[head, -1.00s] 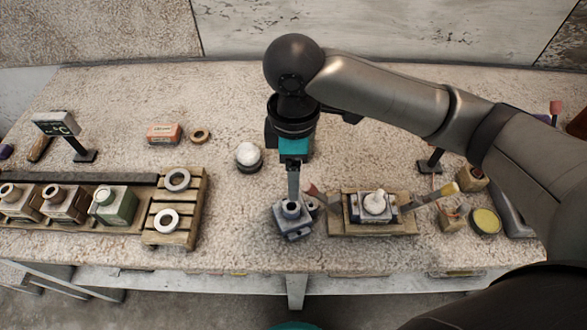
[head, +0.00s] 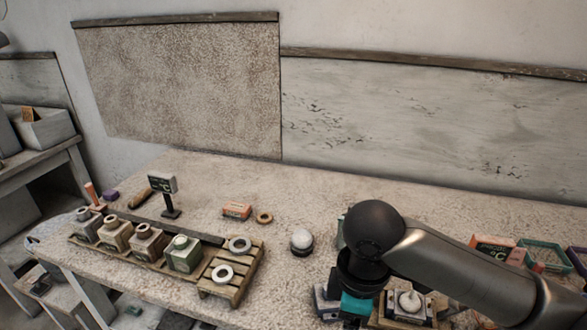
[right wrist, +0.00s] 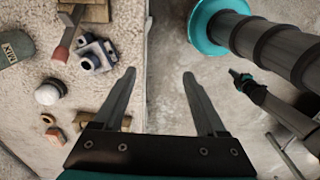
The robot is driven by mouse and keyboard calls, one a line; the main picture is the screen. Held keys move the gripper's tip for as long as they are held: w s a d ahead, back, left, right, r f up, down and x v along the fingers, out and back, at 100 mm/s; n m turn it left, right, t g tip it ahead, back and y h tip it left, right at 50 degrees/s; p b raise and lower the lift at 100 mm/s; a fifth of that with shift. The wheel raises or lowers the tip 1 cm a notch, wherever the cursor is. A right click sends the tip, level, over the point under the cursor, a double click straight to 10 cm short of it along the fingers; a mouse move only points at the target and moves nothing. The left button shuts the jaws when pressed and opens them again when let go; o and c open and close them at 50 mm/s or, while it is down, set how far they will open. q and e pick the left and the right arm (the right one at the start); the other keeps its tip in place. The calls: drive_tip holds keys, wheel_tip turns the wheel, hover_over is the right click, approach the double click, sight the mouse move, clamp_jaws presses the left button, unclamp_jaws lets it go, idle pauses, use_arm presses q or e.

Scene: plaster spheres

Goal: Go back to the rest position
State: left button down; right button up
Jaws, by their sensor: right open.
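My right gripper (right wrist: 158,75) is open and empty in the right wrist view, its two dark fingers apart over the table's front edge. In the head view my right arm comes in from the lower right, and its fingers are out of sight below the frame. A white plaster sphere (head: 302,238) sits on a dark round base on the table; it also shows in the right wrist view (right wrist: 47,93). A grey metal block (right wrist: 95,52) lies left of the fingers. My left gripper is not in view.
A wooden pallet (head: 219,290) with two rings (head: 240,244) stands beside a row of several square bottles (head: 184,254). Floor (right wrist: 170,120) shows beyond the table edge.

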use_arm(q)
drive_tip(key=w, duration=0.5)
use_arm(e)
drive_tip(key=s+a+f+m+t+y, duration=0.2)
drive_tip(key=s+a+f+m+y, duration=0.15)
drive_tip(key=a, duration=0.25)
drive_tip(key=s+d+f+m+t+h, duration=0.1)
drive_tip(key=s+d+f+m+h, duration=0.15)
drive_tip(key=s+d+m, duration=0.35)
drive_tip(key=s+d+f+m+h, duration=0.1)
drive_tip(key=s+d+f+m, duration=0.25)
drive_tip(key=d, duration=0.45)
wheel_tip(320, 180, down, 26)
drive_tip(key=g+b, duration=0.1)
drive_tip(key=b, duration=0.2)
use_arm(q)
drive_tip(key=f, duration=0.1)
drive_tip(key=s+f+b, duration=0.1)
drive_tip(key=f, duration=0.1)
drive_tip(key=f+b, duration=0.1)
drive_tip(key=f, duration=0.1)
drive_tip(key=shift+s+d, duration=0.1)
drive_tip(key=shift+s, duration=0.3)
use_arm(e)
drive_tip(key=s+d+f+g, duration=0.1)
drive_tip(key=s+d+f, duration=0.1)
drive_tip(key=s+f, duration=1.3)
drive_tip(key=shift+s+f+n, duration=0.25)
drive_tip(key=shift+n, duration=0.05)
